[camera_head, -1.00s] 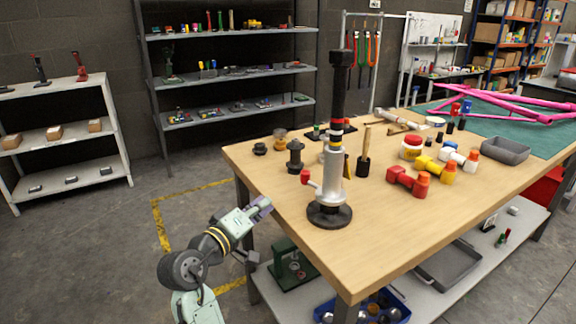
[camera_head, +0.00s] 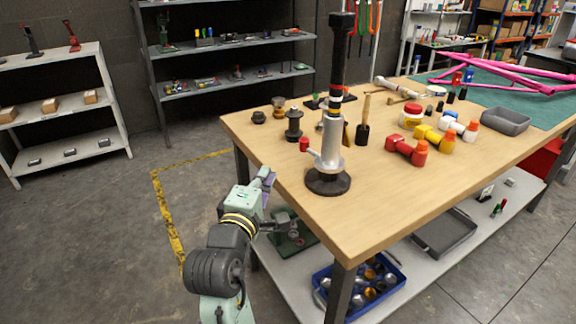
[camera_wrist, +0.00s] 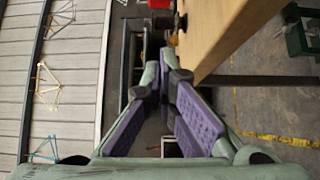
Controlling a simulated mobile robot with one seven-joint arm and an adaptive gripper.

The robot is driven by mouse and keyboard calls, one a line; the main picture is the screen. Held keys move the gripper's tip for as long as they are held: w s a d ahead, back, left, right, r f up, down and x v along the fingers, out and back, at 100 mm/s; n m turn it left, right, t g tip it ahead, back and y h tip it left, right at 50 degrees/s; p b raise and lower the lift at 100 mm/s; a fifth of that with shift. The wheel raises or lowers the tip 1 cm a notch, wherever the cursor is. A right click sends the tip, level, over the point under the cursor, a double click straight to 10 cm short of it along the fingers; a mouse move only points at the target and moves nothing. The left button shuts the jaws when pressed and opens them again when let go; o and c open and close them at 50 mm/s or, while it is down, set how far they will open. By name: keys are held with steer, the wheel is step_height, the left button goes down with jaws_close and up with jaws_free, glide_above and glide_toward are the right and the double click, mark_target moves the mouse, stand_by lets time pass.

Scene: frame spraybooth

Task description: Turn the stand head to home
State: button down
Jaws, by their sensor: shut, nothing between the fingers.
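The stand (camera_head: 331,140) is upright on the workbench, near its left front edge. It has a round black base (camera_head: 328,182), a silver post, red and yellow bands and a tall black upper part. A short side lever with a red knob (camera_head: 304,145) sticks out to the left. My gripper (camera_head: 268,177) is shut and empty, just off the bench's left edge, left of the stand and apart from it. In the wrist view its purple-padded fingers (camera_wrist: 163,72) come together beside the wooden bench edge. A small red thing shows beyond them; I cannot tell whether it is the knob.
The wooden bench top (camera_head: 270,160) lies right of my gripper. Black fittings (camera_head: 293,125) and a wooden-handled brush (camera_head: 363,125) stand behind the stand. Red and yellow clamps (camera_head: 407,150) lie to its right. A blue bin (camera_head: 357,285) is on the lower shelf. Floor left is open.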

steer(key=x, duration=0.3)
steer(key=d+p+x, duration=0.1)
steer(key=x, duration=0.2)
steer(key=p+x, duration=0.1)
steer(key=x, duration=0.2)
steer(key=shift+w+d+r, duration=0.1)
steer(key=shift+d+r, duration=0.05)
steer(key=shift+d, duration=0.25)
steer(key=shift+w+d, duration=0.4)
steer(key=shift+d, duration=0.25)
steer(key=shift+w, duration=0.1)
steer(key=shift+w+d+m+h, duration=0.1)
steer(key=shift+m+h, duration=0.2)
steer(key=shift+h, duration=0.1)
steer(key=shift+w+p, duration=0.15)
steer(key=shift+p, duration=0.15)
